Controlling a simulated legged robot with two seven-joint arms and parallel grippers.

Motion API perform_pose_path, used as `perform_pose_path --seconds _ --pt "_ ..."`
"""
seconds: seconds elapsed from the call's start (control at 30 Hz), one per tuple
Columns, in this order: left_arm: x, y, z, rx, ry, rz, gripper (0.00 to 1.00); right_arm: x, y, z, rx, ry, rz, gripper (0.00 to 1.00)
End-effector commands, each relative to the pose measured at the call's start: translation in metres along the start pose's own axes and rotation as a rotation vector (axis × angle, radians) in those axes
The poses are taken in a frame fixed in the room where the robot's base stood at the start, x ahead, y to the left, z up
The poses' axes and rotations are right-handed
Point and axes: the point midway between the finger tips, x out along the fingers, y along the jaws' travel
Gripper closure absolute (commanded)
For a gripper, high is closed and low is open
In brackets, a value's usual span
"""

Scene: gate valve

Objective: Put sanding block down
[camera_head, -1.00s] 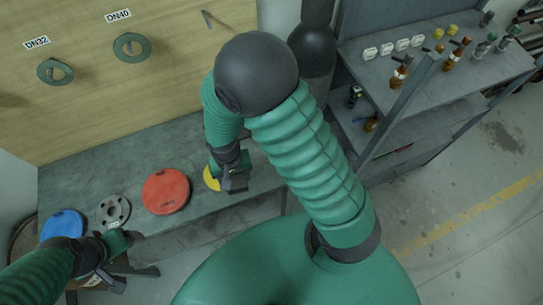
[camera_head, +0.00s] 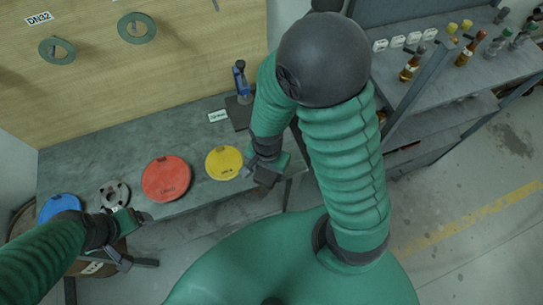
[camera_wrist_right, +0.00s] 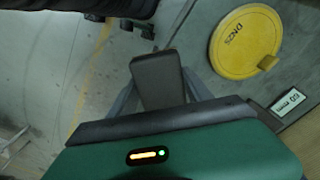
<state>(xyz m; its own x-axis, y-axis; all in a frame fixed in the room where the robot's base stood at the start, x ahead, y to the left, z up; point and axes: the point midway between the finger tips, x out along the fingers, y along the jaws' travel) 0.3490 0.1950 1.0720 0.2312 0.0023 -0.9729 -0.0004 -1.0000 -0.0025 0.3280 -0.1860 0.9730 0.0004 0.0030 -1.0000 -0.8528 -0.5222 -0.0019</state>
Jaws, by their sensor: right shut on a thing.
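The sanding block (camera_wrist_right: 157,80) is a dark grey block, seen between the fingers of my right gripper (camera_wrist_right: 160,95) in the wrist view. That gripper is shut on it. In the head view my right gripper (camera_head: 262,172) is at the front edge of the workbench, just right of the yellow disc. The block is hard to make out there, dark against the gripper. My left gripper (camera_head: 124,258) is low at the left, in front of the bench; its finger opening is unclear.
The grey workbench (camera_head: 110,157) carries a blue disc (camera_head: 58,207), a metal flange (camera_head: 114,194), a red disc (camera_head: 166,179) and a yellow disc (camera_head: 224,162). A dark pad (camera_head: 238,114) and a white label (camera_head: 218,116) lie behind. Shelves (camera_head: 440,110) stand at right.

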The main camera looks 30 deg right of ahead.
Motion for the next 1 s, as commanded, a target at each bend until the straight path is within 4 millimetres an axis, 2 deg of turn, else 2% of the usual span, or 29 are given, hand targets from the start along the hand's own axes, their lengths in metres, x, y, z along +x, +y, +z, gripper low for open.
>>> perform_pose_path --seconds 0.03,0.2,0.3,0.37,0.6,0.83,0.87,1.0 --pt "-0.007 0.0 -0.002 0.0 0.001 0.0 0.2 -0.003 -0.004 -0.013 0.005 0.0 0.0 0.93" --pt "-0.015 0.0 -0.004 -0.001 0.0 0.0 0.2 0.001 -0.017 -0.053 0.003 0.0 0.0 0.93" --pt "-0.018 0.0 -0.004 -0.001 0.0 0.0 0.2 0.003 -0.023 -0.07 0.001 0.0 0.0 0.93" --pt "-0.018 0.0 -0.004 0.0 0.0 0.0 0.2 0.005 -0.024 -0.074 -0.001 -0.001 0.001 0.93" --pt "-0.025 0.0 -0.006 0.0 0.0 0.0 0.2 0.039 -0.024 -0.075 -0.002 -0.001 0.001 0.93" --pt "-0.023 0.0 -0.005 0.0 0.0 0.0 0.2 0.041 -0.025 -0.075 -0.002 0.001 -0.001 0.93" --pt "-0.023 0.0 -0.005 0.0 0.0 0.0 0.2 0.041 -0.025 -0.075 -0.002 0.001 -0.001 0.39" --pt "-0.023 0.0 -0.006 0.0 0.0 0.0 0.2 0.041 -0.025 -0.075 -0.002 0.001 -0.001 0.21"
